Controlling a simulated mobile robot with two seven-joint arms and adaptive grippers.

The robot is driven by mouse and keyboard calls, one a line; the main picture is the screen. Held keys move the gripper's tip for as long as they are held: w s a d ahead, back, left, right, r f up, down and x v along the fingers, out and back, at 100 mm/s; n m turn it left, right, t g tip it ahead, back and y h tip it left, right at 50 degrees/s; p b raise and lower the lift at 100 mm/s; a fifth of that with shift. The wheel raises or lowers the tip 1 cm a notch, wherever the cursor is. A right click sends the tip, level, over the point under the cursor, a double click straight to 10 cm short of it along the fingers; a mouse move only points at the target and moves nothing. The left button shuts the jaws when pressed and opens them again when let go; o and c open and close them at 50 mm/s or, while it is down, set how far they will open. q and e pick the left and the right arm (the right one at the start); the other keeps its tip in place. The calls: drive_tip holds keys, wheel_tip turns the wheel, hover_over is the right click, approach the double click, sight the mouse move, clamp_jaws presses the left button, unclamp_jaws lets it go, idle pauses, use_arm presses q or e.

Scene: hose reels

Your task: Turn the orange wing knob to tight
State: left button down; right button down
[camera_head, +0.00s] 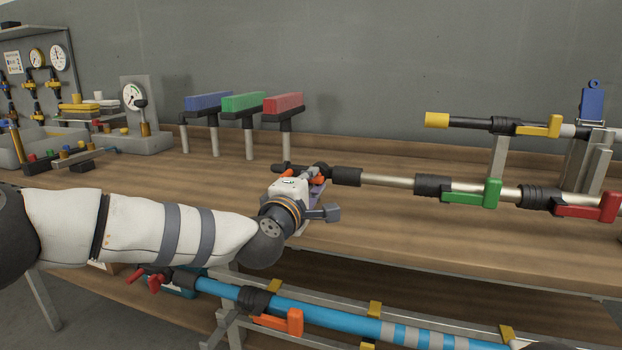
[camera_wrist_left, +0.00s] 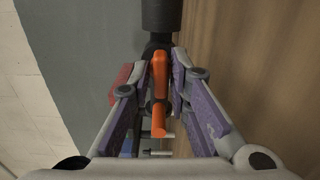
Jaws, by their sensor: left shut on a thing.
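The orange wing knob (camera_wrist_left: 159,90) sits between the purple-padded fingers of my left gripper (camera_wrist_left: 160,105) in the left wrist view. My left gripper (camera_head: 318,180) is shut on it, at the left end of the metal pipe (camera_head: 390,181) above the bench. In the head view small orange parts of the knob (camera_head: 317,181) show past the gripper, and my wrist hides much of it. I see no marking that tells how tight it is. My right gripper is not in view.
The pipe runs right, with a green lever (camera_head: 490,193) and a red lever (camera_head: 607,207). A yellow-tipped pipe (camera_head: 437,120) is above it. Blue, green and red blocks (camera_head: 283,102) stand on posts behind. A blue pipe (camera_head: 330,312) with another orange lever (camera_head: 294,322) runs below. The front bench top is clear.

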use_arm(q)
drive_tip(key=m+p, duration=0.1)
drive_tip(key=m, duration=0.4)
drive_tip(key=shift+r+m+p, duration=0.15)
drive_tip(key=shift+m+p, duration=0.15)
drive_tip(key=shift+p, duration=0.05)
drive_tip(key=m+p, duration=0.1)
drive_tip(key=m, duration=0.4)
drive_tip(key=shift+m, duration=0.3)
drive_tip(key=m+p, duration=0.1)
drive_tip(key=m, duration=0.2)
drive_tip(key=shift+m, duration=2)
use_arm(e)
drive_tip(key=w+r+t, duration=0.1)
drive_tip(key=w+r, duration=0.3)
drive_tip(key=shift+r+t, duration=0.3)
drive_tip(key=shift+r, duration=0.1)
use_arm(q)
drive_tip(key=shift+f+p, duration=0.2)
drive_tip(key=shift+p, duration=0.1)
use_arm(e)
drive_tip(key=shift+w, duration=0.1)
use_arm(q)
drive_tip(key=c, duration=1.7)
unclamp_jaws()
drive_tip(key=shift+s, duration=0.15)
